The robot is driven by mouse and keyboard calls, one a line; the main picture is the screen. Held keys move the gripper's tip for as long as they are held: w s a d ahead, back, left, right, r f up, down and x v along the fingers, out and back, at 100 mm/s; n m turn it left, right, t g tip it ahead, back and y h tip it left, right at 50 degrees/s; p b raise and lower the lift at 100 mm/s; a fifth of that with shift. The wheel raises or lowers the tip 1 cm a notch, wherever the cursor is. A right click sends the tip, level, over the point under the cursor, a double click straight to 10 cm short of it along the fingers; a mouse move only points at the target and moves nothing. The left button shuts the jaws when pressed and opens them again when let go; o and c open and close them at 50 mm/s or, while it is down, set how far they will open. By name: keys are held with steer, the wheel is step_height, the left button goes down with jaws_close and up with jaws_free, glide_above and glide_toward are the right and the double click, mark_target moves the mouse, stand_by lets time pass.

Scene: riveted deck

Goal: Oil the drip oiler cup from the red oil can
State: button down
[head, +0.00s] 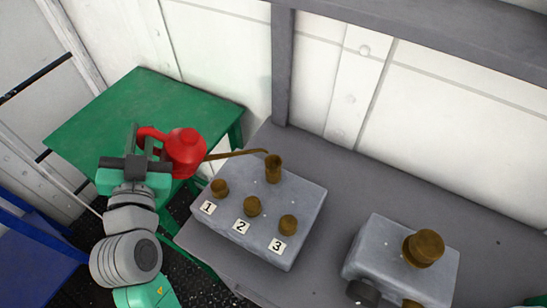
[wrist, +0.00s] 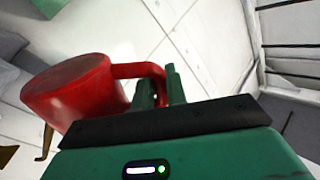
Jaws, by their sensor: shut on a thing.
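The red oil can (head: 185,153) is held up near the green table's edge; its body also shows in the wrist view (wrist: 72,92). My gripper (head: 146,143) is shut on the can's handle, with the fingers at the handle in the wrist view (wrist: 160,88). The can's thin brass spout (head: 235,155) points right, and its tip is at the mouth of a tall brass cup (head: 273,172), which looks like the drip oiler cup. I cannot tell whether the tip touches the cup. The can looks roughly upright in the head view. No oil is visible.
The cup stands at the back of a grey block (head: 300,195) with three brass caps labelled 1 (head: 220,188), 2 (head: 252,206) and 3 (head: 288,225). A second grey block (head: 385,250) with brass fittings is at right. The green table (head: 110,110) is clear; a grey post (head: 283,65) stands behind.

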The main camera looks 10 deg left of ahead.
steer(key=shift+d+r+m+p, duration=0.45)
steer(key=shift+d+r+m, duration=0.15)
steer(key=shift+r, duration=0.35)
stand_by(1.6)
steer(key=a+f+n+b, duration=0.1)
steer(key=f+b, duration=0.1)
steer(key=f, duration=0.1)
steer(key=a+f+n+b, duration=0.1)
steer(key=f, duration=0.3)
steer(key=a+f+n+b, duration=0.1)
steer(key=f+n+b, duration=0.1)
steer(key=f, duration=0.1)
steer(key=shift+a+f+g+b, duration=0.2)
steer(key=shift+a+g+b, duration=0.1)
steer(key=shift+a+b, duration=0.1)
steer(key=shift+s+a+n+p, duration=0.2)
steer(key=shift+s+n+p, duration=0.15)
steer(key=shift+n+p, duration=0.05)
steer(key=shift+w+d+r, duration=0.1)
steer(key=shift+d+r, duration=0.05)
steer(key=shift+r, duration=0.1)
steer(key=shift+w+f+n+p, duration=0.15)
steer(key=shift+n+p, duration=0.15)
steer(key=shift+p, duration=0.1)
steer(key=shift+a+f+n, duration=0.4)
steer(key=shift+f+n, duration=0.3)
steer(key=shift+f, duration=0.1)
steer(key=shift+r, duration=0.1)
step_height(320, 180, up, 5)
steer(key=p, duration=0.4)
